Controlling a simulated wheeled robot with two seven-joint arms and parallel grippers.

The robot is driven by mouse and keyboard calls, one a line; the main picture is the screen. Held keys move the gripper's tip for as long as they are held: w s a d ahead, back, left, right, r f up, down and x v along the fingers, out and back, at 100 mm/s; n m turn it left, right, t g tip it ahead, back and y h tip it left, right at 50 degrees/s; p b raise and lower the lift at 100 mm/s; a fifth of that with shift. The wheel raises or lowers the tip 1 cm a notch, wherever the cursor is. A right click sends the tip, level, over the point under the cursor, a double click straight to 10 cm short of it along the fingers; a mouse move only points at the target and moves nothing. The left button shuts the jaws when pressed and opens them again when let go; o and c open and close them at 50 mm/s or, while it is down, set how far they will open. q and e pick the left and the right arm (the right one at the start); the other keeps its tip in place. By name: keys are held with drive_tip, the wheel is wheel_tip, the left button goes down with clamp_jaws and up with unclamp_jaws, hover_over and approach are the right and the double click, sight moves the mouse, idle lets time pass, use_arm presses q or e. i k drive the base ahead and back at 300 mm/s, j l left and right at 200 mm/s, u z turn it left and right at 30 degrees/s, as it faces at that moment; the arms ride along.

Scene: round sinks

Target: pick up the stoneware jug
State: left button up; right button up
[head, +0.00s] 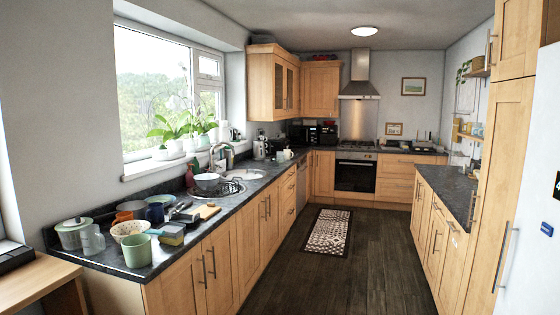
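A small pale grey vessel (93,241), shaped like a jug, stands upright on the dark worktop at the near left. It is small in the view, and I cannot tell for certain that it is the stoneware jug. A lidded grey-green pot (72,233) is just to its left, and a patterned bowl (130,228) is to its right. A pale jug or mug (284,155) also stands far back on the same worktop. Neither of my grippers is in view.
A green cup (137,251), an orange bowl (131,207), a blue pot (159,199) and a sponge (171,236) crowd the near left worktop (205,232). The dark floor (345,275) is clear apart from a rug (327,232).

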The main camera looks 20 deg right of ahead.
sight(288, 152)
drive_tip(key=z, duration=0.35)
drive_tip(key=i+l+z, duration=0.25)
drive_tip(key=i+z, duration=0.2)
drive_tip(key=i+l+z, duration=0.1)
drive_tip(key=i+z, duration=0.35)
drive_tip(key=i, duration=8.45)
drive_tip(key=i+l+u, duration=0.15)
drive_tip(key=i, duration=0.95)
drive_tip(key=i+l+u, duration=0.1)
drive_tip(key=i, duration=0.45)
drive_tip(key=i+l+u, duration=0.15)
drive_tip(key=u, duration=2.55)
